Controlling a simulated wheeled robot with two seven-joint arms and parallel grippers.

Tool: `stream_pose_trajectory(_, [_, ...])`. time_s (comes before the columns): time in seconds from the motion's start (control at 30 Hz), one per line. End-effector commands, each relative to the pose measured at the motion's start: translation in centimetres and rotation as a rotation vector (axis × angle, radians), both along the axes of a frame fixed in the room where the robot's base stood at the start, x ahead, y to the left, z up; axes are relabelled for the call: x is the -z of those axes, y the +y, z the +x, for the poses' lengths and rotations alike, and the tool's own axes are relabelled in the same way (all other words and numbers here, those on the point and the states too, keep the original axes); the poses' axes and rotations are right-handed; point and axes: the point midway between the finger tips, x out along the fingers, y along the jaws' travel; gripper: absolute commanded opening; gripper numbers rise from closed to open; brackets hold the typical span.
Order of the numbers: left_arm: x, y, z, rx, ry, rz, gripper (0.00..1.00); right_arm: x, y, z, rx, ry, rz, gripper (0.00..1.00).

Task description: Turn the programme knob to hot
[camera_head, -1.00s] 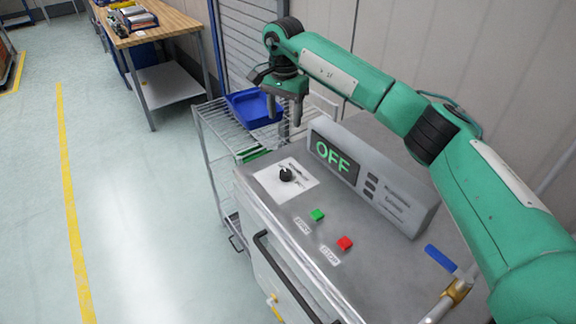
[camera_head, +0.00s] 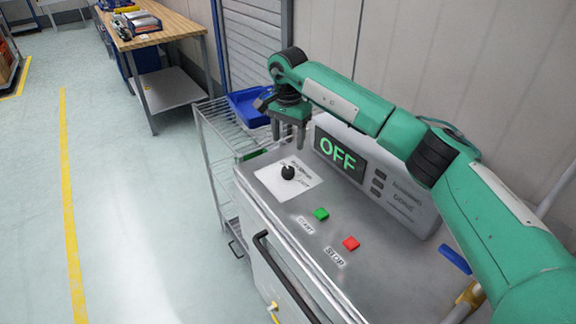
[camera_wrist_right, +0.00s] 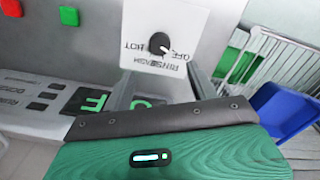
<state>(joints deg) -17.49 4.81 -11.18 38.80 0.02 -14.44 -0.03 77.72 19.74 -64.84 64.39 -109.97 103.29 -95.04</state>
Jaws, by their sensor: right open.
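The programme knob (camera_head: 288,172) is a small black knob on a white label plate (camera_head: 268,184) at the panel's far left corner. In the right wrist view the knob (camera_wrist_right: 158,43) has a white pointer towards the OFF marking; HOT is printed on its other side. The display (camera_head: 338,153) reads OFF in green. My right gripper (camera_head: 288,143) is open and empty, fingers down, above and behind the knob and apart from it. In the right wrist view its fingers partly show below the label plate. My left gripper is out of view.
A green start button (camera_head: 321,214) and a red stop button (camera_head: 351,243) are on the steel top. The grey display housing (camera_head: 395,185) stands behind. A wire cart (camera_head: 212,128) with a blue bin (camera_head: 248,107) stands beside the machine. A blue-handled valve (camera_head: 455,259) is at right.

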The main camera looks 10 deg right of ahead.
Motion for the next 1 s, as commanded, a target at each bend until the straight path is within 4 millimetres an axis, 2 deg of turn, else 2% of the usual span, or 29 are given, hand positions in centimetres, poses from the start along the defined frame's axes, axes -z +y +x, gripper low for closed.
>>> stream_pose_trajectory(0.2, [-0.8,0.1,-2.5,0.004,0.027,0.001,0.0,4.7,0.0,-0.1,-0.001,0.006,0.0,0.59])
stream_pose_trajectory(0.5, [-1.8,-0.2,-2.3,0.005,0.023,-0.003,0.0,9.4,0.0,0.0,0.0,0.003,0.001,0.59])
stream_pose_trajectory(0.7, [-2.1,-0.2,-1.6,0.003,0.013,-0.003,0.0,10.4,0.0,0.0,0.0,-0.001,0.001,0.59])
stream_pose_trajectory(0.93, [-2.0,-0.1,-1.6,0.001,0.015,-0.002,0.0,10.5,0.0,0.0,0.0,-0.001,0.001,0.59])
stream_pose_trajectory(1.0, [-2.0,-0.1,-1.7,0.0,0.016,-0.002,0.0,10.4,0.0,0.0,0.0,-0.001,0.001,0.45])
